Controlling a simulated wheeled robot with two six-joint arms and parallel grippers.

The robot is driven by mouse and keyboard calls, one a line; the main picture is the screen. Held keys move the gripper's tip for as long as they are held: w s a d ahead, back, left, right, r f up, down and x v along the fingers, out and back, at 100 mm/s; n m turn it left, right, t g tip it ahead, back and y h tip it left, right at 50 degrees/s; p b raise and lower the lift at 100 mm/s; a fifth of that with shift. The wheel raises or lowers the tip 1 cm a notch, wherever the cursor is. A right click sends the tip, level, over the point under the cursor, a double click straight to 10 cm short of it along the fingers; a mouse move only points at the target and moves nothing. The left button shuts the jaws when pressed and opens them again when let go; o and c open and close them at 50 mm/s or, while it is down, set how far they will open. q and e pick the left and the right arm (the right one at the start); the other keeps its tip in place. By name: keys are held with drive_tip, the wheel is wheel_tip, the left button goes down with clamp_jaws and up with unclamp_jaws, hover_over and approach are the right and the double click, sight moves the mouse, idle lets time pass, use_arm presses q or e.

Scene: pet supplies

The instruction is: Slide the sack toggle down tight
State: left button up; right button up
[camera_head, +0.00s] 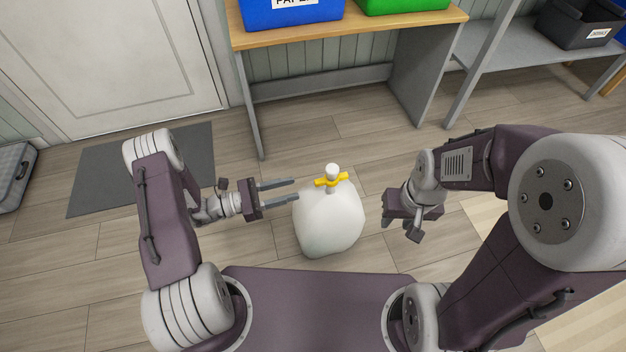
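The white sack (329,222) stands upright on the floor in front of my base, rounded and full. The yellow toggle (323,183) sits around the sack's narrow neck, with its bar lying sideways. The white bunched top (333,169) sticks up above the toggle. My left gripper (296,188) is open, its two fingers pointing right toward the sack's upper left side. Its fingertips are short of the toggle, and nothing is between them. My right gripper (415,224) is right of the sack and apart from it. Its finger gap is hard to make out from this angle.
A wooden-topped table (350,31) with a blue bin (270,15) and a green bin (402,4) stands behind the sack. A grey shelf (545,60) holds a dark crate (582,25) at right. A grey mat (95,178) lies by the door. Floor around the sack is clear.

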sight(315, 184)
use_arm(q)
drive_tip(key=b+x, duration=0.1)
drive_tip(key=x, duration=0.2)
drive_tip(key=b+x, duration=0.1)
drive_tip(key=x, duration=0.2)
drive_tip(key=shift+d+f+b, duration=0.2)
drive_tip(key=shift+d+b, duration=0.2)
drive_tip(key=shift+w+d+r, duration=0.15)
drive_tip(key=shift+w+d, duration=0.05)
drive_tip(key=shift+d, duration=0.25)
clamp_jaws()
idle(0.5)
